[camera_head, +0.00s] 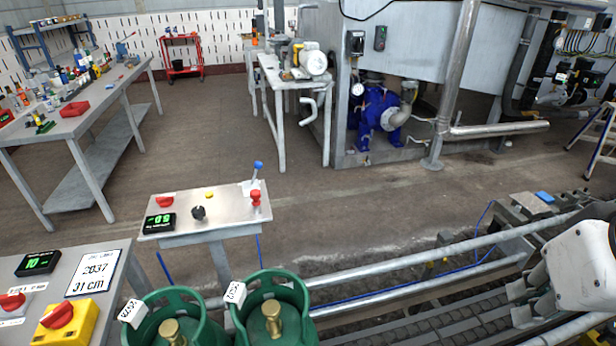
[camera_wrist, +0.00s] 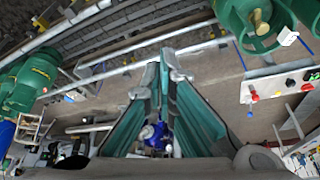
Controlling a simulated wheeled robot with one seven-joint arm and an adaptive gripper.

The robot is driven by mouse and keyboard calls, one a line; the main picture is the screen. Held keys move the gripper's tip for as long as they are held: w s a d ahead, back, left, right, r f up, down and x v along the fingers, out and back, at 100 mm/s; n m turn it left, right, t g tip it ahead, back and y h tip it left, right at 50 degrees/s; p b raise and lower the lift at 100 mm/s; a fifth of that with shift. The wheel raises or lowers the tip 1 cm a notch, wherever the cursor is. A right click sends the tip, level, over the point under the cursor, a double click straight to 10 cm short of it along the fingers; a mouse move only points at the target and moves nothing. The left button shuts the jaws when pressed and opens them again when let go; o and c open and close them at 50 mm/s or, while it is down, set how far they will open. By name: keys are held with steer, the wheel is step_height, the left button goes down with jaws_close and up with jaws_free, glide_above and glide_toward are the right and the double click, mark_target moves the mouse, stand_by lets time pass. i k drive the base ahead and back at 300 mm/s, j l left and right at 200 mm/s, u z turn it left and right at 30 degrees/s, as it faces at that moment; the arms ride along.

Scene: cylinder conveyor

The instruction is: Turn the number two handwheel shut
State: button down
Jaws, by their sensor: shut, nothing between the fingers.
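No handwheel marked with a two can be made out in either view. Two green gas cylinders stand at the bottom of the head view, a left one (camera_head: 196,328) and a right one (camera_head: 298,290), each with a collar, a brass valve and a white tag. A green cylinder with a brass valve (camera_wrist: 262,22) shows at the upper right of the wrist view. My gripper (camera_head: 524,300) is at the right edge of the head view, apart from the cylinders, over the conveyor side. In the wrist view its fingers (camera_wrist: 166,72) are shut and empty.
A control stand (camera_head: 225,205) with knobs and a lever stands behind the cylinders. A panel (camera_head: 122,262) with a limit sign is at lower left. Metal rails (camera_head: 385,268) run beside the conveyor (camera_head: 440,325). A blue pump (camera_head: 377,118) stands farther back; open floor lies between.

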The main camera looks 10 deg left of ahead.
mark_target(271, 309)
steer(key=j+u, duration=0.15)
steer(key=u, duration=0.2)
steer(key=k+j+u, duration=0.1)
steer(key=u, duration=0.3)
steer(key=j, duration=0.1)
